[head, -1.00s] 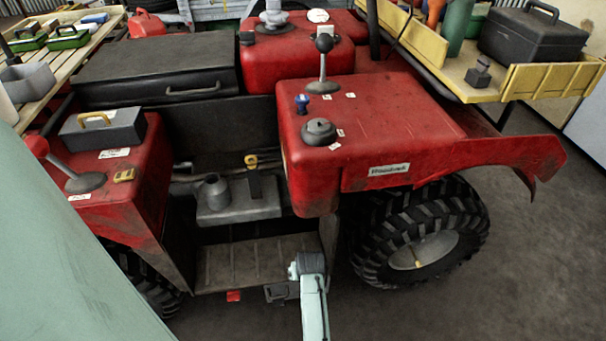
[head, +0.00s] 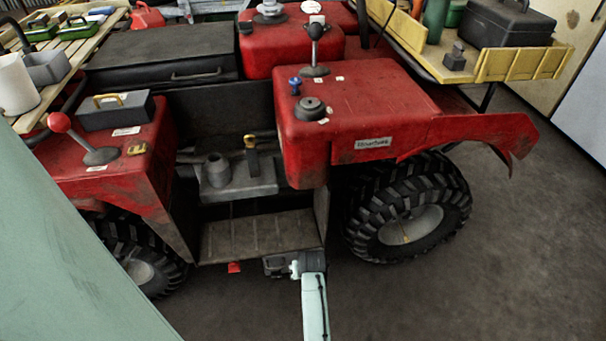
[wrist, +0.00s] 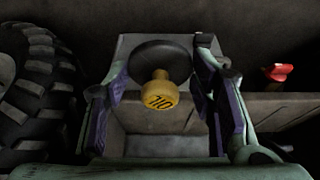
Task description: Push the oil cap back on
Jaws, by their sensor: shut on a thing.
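The oil cap (wrist: 159,92) shows in the wrist view as a yellow knob with dark lettering in front of a black round disc (wrist: 156,58). My gripper (wrist: 162,72) has one purple-padded finger on each side of it. The yellow part has visible gaps to both fingers. The fingers stand close to the disc's edges, and the exact contact is unclear. A grey casing (wrist: 165,146) lies behind and between the fingers. Whether the cap is seated on it cannot be told. In the head view my gripper (head: 308,262) is low beside the vehicle's step and hides the cap.
The red quad (head: 370,110) stands ahead, with its step (head: 258,236) just behind my gripper. A large tyre (head: 410,215) is to the right; it also shows at left in the wrist view (wrist: 38,90). A red tab (wrist: 277,72) is nearby. Floor at lower right is clear.

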